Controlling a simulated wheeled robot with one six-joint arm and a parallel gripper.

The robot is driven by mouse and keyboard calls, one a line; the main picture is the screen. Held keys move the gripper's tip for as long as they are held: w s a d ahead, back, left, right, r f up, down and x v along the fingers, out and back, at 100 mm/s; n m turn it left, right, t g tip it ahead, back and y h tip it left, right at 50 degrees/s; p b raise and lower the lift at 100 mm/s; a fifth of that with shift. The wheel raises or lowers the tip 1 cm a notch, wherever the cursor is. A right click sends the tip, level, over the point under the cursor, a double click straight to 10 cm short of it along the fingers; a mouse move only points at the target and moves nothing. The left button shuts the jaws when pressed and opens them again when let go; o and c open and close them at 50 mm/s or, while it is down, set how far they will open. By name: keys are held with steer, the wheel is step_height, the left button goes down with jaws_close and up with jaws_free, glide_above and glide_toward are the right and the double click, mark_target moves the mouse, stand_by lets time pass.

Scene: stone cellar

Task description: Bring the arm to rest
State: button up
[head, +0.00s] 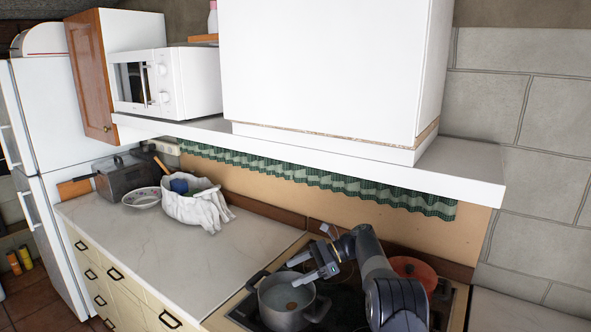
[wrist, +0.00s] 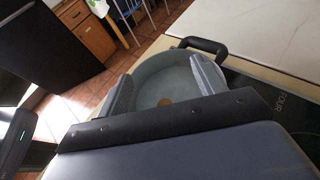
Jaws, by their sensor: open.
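My gripper (head: 304,272) is open above a grey cooking pot (head: 268,299) on the dark stove top, in the head view. In the wrist view, the two fingers of my gripper (wrist: 162,90) stand apart with the pot (wrist: 170,68) below and beyond them. A small brown round thing (wrist: 164,102) lies inside the pot, seen between the fingers; I cannot tell what it is. My arm (head: 372,262) is bent and reaches from the lower right over the stove.
A red lid or pan (head: 414,270) sits behind my arm on the stove. A white shelf (head: 345,165) with a microwave (head: 190,83) overhangs the counter. A cloth-lined basket (head: 196,207) and a bowl (head: 141,198) stand at the left. The counter (head: 165,255) between is clear.

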step_height(320, 180, up, 10)
steer(key=p, duration=0.5)
steer(key=shift+d+f, duration=0.2)
steer(key=shift+f, duration=0.05)
steer(key=shift+d, duration=0.1)
